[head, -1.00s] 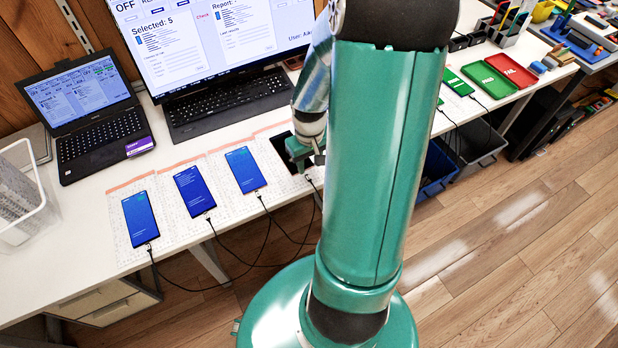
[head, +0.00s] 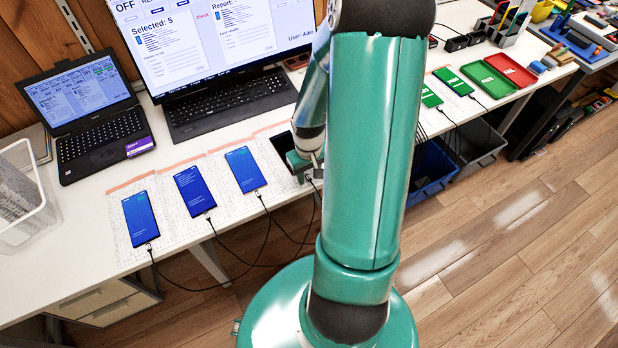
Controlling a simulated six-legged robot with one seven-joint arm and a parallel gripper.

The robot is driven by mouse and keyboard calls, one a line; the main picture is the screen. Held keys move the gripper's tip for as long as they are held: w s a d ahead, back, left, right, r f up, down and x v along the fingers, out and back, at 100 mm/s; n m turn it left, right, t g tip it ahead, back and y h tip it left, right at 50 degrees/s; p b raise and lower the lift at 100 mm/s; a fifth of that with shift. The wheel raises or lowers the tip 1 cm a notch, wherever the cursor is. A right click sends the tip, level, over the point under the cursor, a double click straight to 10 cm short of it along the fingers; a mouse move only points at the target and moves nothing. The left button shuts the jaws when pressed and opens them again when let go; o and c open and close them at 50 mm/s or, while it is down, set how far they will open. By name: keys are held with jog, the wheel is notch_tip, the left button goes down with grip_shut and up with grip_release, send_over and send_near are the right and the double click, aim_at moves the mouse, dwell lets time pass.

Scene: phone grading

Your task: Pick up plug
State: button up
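My gripper (head: 309,165) is low at the table's front edge, partly behind my own green arm. Its fingers are small here and I cannot tell whether they are open or shut. A small plug (head: 314,174) with a dark cable shows right at the fingertips; whether it is gripped is unclear. To the left, three phones with blue screens (head: 243,170) (head: 194,191) (head: 139,218) lie on printed sheets. Each has a cable plugged into its near end, and the cables hang over the table's front edge.
A laptop (head: 98,140), a keyboard (head: 230,103) and a large monitor (head: 215,40) stand behind the phones. A white basket (head: 30,215) is at far left. Green phones, a green tray (head: 488,80) and a red tray (head: 512,72) lie at right. Bins (head: 432,172) stand below.

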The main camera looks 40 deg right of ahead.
jog(key=shift+f, duration=0.15)
grip_shut()
jog(key=shift+r, duration=0.2)
dwell(0.3)
